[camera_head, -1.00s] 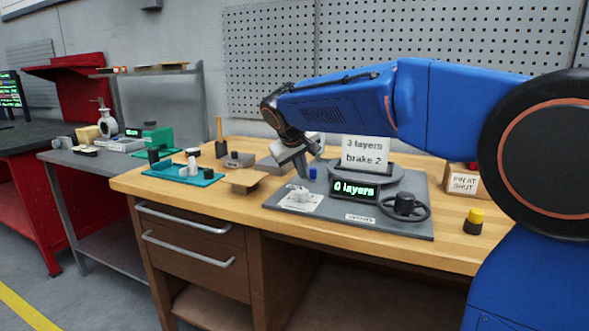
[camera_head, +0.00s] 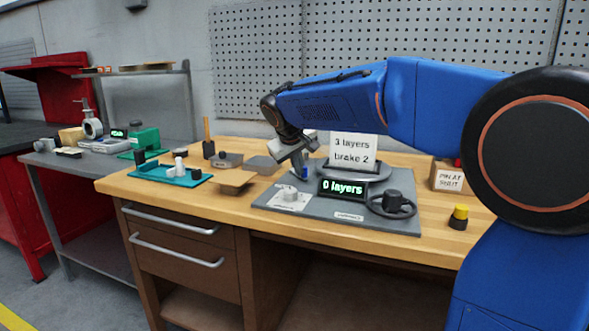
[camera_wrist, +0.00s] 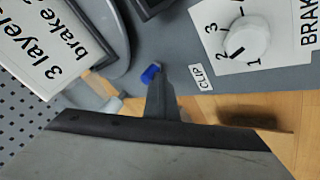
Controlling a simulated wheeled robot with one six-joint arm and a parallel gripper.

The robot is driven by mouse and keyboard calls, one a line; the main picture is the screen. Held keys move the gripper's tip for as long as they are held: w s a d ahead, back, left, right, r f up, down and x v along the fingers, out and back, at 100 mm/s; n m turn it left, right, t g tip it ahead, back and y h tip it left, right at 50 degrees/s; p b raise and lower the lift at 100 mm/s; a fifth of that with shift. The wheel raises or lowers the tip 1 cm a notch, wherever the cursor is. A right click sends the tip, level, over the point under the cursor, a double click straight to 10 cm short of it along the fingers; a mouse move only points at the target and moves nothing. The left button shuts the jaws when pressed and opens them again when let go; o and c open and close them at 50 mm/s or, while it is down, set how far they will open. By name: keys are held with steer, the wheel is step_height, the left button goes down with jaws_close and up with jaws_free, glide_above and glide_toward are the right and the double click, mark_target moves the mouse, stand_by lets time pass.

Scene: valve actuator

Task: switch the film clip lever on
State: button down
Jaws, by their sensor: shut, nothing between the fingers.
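A small lever with a blue tip (camera_wrist: 150,73) stands by the CLIP label (camera_wrist: 208,77) on the grey machine plate. The blue tip also shows in the head view (camera_head: 305,172). My gripper (camera_head: 301,174) is shut and empty, pointing down at the plate's back left. In the wrist view its narrow fingers (camera_wrist: 161,90) end right beside the blue tip. I cannot tell whether they touch it. The lever's lower part is hidden, and its on or off position cannot be read. The display (camera_head: 343,188) reads "0 layers".
The white brake knob (camera_wrist: 247,38) with numbers 1 to 3 is close to the CLIP label. A sign (camera_head: 353,151) reads "3 layers brake 2". A black handwheel (camera_head: 392,204) is at the plate's right. A yellow-topped piece (camera_head: 459,214) stands on bare wood beyond it.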

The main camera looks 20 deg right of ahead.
steer(key=shift+d, duration=0.45)
steer(key=shift+w+a, duration=0.15)
steer(key=shift+a, duration=0.35)
steer(key=shift+a, duration=0.1)
